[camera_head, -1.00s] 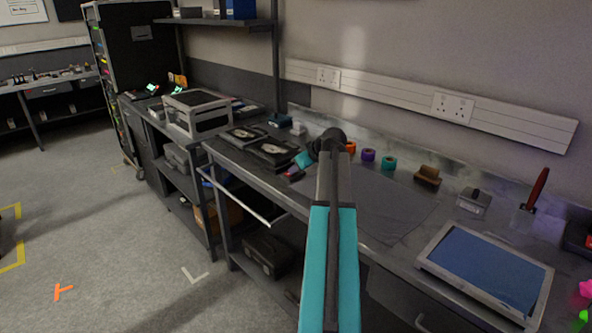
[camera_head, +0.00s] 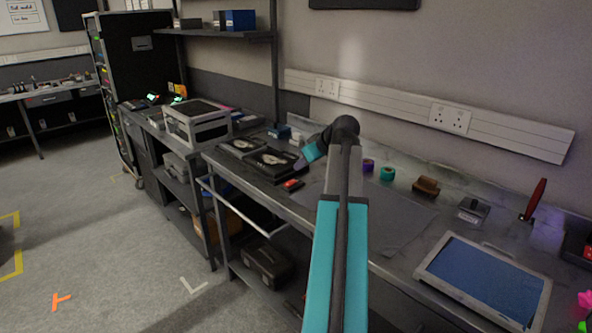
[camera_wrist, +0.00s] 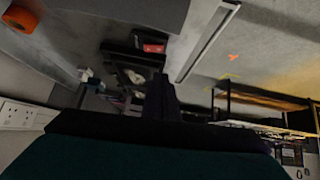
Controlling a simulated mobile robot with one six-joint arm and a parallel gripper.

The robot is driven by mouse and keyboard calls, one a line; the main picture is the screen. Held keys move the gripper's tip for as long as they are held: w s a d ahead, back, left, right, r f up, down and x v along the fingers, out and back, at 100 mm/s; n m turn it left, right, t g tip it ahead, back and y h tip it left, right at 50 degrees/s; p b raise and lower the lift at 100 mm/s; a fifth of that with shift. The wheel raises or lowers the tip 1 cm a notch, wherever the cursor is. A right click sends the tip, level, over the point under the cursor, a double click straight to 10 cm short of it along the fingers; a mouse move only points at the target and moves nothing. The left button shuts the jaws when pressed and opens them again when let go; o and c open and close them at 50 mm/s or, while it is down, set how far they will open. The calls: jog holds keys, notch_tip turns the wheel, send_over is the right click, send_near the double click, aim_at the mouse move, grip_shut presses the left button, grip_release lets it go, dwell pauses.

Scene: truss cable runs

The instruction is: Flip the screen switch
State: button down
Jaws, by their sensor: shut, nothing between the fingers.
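A small dark box with a red top (camera_head: 293,184) lies near the bench's front edge; it may be the switch, but its lever or position is too small to read. It also shows in the wrist view (camera_wrist: 153,48), beyond my fingertips. My gripper (camera_head: 299,165) is at the end of my teal arm, above and just behind the red-topped box, apart from it as far as I can tell. In the wrist view my dark gripper (camera_wrist: 160,80) is shut and empty. A dark screen (camera_head: 363,4) is partly visible on the wall at the top.
Two dark cases with pale reels (camera_head: 270,161) lie left of the red-topped box. Coloured tape rolls (camera_head: 387,173), a brown block (camera_head: 426,187) and a framed blue panel (camera_head: 485,280) are to the right. A rail (camera_head: 245,210) runs along the bench's front. A grey mat (camera_head: 395,225) is bare.

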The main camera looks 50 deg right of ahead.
jog(key=shift+v, duration=1.25)
jog(key=shift+a, duration=0.1)
